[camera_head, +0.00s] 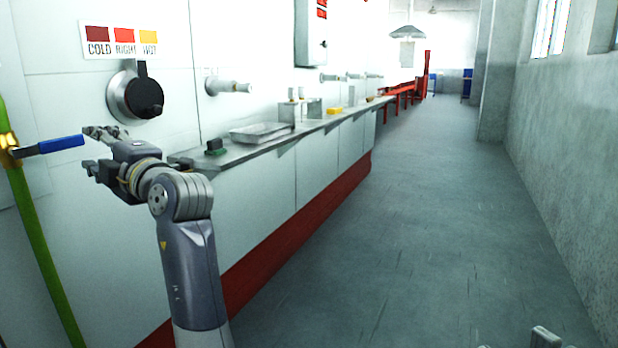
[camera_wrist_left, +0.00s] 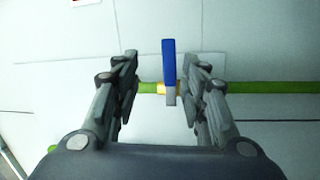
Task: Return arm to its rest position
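My left gripper (camera_head: 88,147) is at the left of the head view, reaching toward the wall. Its two fingers are spread apart with nothing held between them. In the left wrist view the open fingers (camera_wrist_left: 160,88) frame the blue valve lever (camera_wrist_left: 169,60), with a gap on each side. In the head view the blue lever (camera_head: 61,144) points right from the green pipe (camera_head: 45,255), its tip close to the fingertips. My left arm (camera_head: 188,255) is extended forward, bent at the wrist. Only small grey parts, probably of my right gripper (camera_head: 546,338), show at the bottom right edge.
A round dial (camera_head: 135,92) sits on the wall under a COLD/RIGHT/HOT label (camera_head: 121,39). The floor (camera_head: 420,220) is clear.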

